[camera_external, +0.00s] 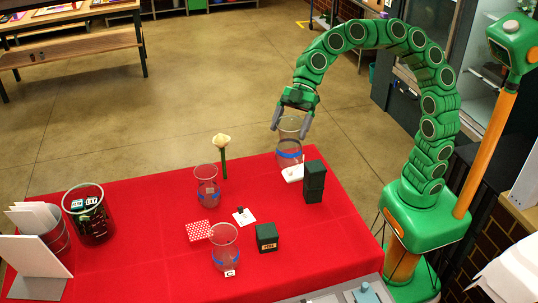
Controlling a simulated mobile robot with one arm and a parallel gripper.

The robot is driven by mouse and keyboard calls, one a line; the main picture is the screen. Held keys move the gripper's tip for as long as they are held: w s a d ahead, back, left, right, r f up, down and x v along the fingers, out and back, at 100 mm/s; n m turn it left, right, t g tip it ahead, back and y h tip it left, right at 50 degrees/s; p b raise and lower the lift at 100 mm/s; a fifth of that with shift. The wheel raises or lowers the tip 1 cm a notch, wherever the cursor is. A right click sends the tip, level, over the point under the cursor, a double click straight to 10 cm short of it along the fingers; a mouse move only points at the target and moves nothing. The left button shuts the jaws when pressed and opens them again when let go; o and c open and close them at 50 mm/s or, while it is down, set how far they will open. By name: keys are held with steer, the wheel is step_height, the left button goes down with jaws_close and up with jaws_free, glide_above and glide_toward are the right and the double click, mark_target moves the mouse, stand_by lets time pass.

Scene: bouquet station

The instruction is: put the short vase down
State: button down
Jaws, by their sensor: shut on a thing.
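My gripper (291,121) is shut on a clear glass vase (289,153) with a blue band, at the far right part of the red table (150,200). The vase is about upright, with its rim between my fingers. Its base is just above or on the table, behind a white card (293,174); I cannot tell whether it touches. Two other clear vases with blue bands stand on the table: one near the middle (207,190) and one nearer the front (224,250). I cannot tell from size alone which vase is the short one.
A dark green box (266,238), a red dotted card (197,231) and a filled glass container (90,215) are also on the table.

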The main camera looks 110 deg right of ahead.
steer(key=shift+w+a, duration=0.55)
steer(key=shift+w, duration=7.75)
steer(key=w+f, duration=1.3)
steer(key=f, duration=0.2)
steer(key=shift+w, duration=0.2)
steer(key=shift+f, duration=0.2)
steer(key=shift+w+f, duration=0.15)
steer(key=shift+f, duration=0.75)
steer(key=shift+w+f, duration=0.1)
steer(key=shift+f, duration=0.85)
